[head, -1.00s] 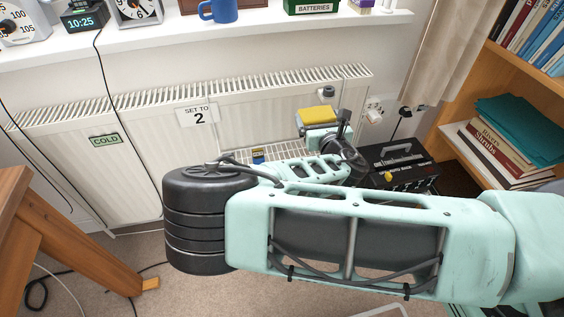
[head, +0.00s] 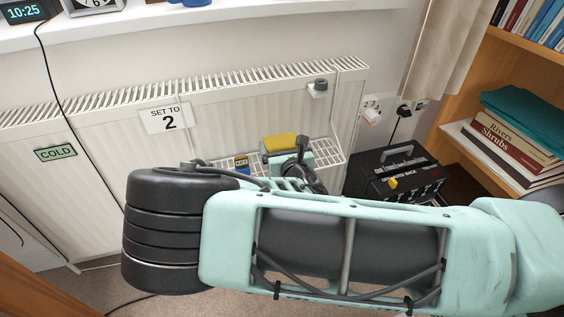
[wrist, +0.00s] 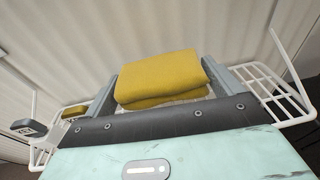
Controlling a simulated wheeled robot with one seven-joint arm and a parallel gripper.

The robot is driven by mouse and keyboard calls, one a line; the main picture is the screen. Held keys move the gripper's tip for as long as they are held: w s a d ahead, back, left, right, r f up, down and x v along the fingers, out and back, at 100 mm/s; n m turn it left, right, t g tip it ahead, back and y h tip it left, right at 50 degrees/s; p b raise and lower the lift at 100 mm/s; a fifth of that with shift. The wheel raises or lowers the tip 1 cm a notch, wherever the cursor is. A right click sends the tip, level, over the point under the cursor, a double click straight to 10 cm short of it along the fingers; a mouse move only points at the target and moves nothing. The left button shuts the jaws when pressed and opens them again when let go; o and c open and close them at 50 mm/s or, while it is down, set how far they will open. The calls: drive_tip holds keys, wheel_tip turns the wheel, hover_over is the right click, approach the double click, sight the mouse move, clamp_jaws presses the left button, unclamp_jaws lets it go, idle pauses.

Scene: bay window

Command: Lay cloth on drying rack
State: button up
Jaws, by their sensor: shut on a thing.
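The folded yellow cloth (head: 279,143) is in my gripper, low in front of the radiator in the head view. In the wrist view, the cloth (wrist: 160,76) is a thick folded bundle between the two grey fingers of my gripper (wrist: 164,86). The white wire drying rack (head: 328,156) hangs at the radiator's front, around and behind the cloth. In the wrist view, the rack's wires (wrist: 272,90) show on both sides of the gripper. Whether the cloth touches the rack cannot be told. My forearm hides part of the rack in the head view.
The white radiator (head: 90,160) spans the wall, with a "SET TO 2" note (head: 167,118) and a green "COLD" tag (head: 55,153). A black heater-like box (head: 395,172) stands right of the rack. A bookcase (head: 455,160) is at the far right. A small blue-and-yellow item (head: 241,163) is left of the cloth.

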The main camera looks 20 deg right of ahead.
drive_tip(key=shift+f+b, duration=0.6)
drive_tip(key=shift+f, duration=1.8)
drive_tip(key=shift+f, duration=0.15)
drive_tip(key=o, duration=0.7)
drive_tip(key=shift+c, duration=0.2)
